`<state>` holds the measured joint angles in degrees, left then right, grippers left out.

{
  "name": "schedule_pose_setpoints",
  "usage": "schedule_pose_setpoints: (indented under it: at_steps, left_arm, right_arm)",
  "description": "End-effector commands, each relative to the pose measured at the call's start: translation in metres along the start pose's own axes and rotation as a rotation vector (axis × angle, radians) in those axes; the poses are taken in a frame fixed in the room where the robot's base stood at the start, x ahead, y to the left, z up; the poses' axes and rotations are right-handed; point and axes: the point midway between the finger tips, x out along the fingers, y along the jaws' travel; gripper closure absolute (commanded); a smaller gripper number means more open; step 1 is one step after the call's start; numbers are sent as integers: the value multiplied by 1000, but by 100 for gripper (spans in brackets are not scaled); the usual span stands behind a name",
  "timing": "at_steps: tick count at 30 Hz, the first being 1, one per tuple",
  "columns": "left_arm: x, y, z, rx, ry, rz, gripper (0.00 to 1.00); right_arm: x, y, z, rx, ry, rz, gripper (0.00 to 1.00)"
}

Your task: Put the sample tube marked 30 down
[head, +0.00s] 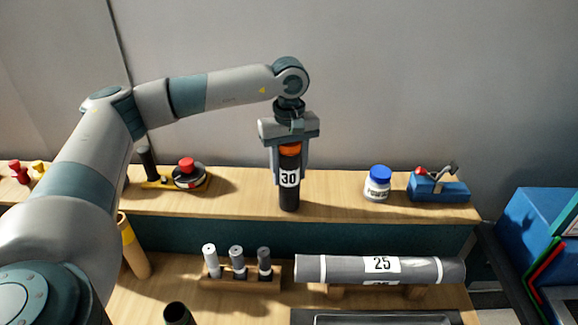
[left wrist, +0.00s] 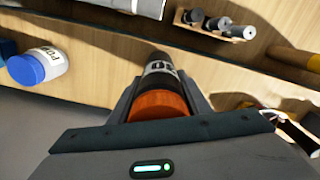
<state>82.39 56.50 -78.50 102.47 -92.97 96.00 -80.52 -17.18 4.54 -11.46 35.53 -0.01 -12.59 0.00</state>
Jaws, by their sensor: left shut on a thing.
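The sample tube marked 30 (head: 289,192) is dark, with an orange cap and a white label. It is upright, and its lower end is at the raised wooden shelf; I cannot tell whether it touches. My left gripper (head: 288,160) points down and is shut on the tube near its orange cap. In the left wrist view the orange cap (left wrist: 158,106) sits between the fingers, with the label partly visible beyond it. My right gripper is in neither view.
On the shelf (head: 335,208) are a white jar with a blue lid (head: 377,185), a blue device (head: 437,187) and a red-topped item (head: 188,174). Below are a rack with grey cylinders (head: 240,282) and a grey roll marked 25 (head: 425,270). Shelf space beside the tube is clear.

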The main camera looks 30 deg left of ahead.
Motion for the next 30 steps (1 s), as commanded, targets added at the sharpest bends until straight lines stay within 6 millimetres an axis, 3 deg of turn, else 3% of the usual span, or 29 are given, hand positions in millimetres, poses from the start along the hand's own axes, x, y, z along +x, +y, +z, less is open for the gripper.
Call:
schedule_pose_setpoints:
  at_steps: [11,12,14,27,30]
  left_arm:
    - [4,0,0,0,0,1,81]
    - [3,0,0,0,0,1,47]
    - [3,0,0,0,0,1,38]
    - [-2,0,0,0,0,1,38]
    - [-7,1,0,0,1,5,38]
  right_arm:
    - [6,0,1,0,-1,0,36]
    - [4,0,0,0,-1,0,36]
    - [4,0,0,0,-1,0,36]
    - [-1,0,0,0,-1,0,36]
    - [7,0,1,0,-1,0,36]
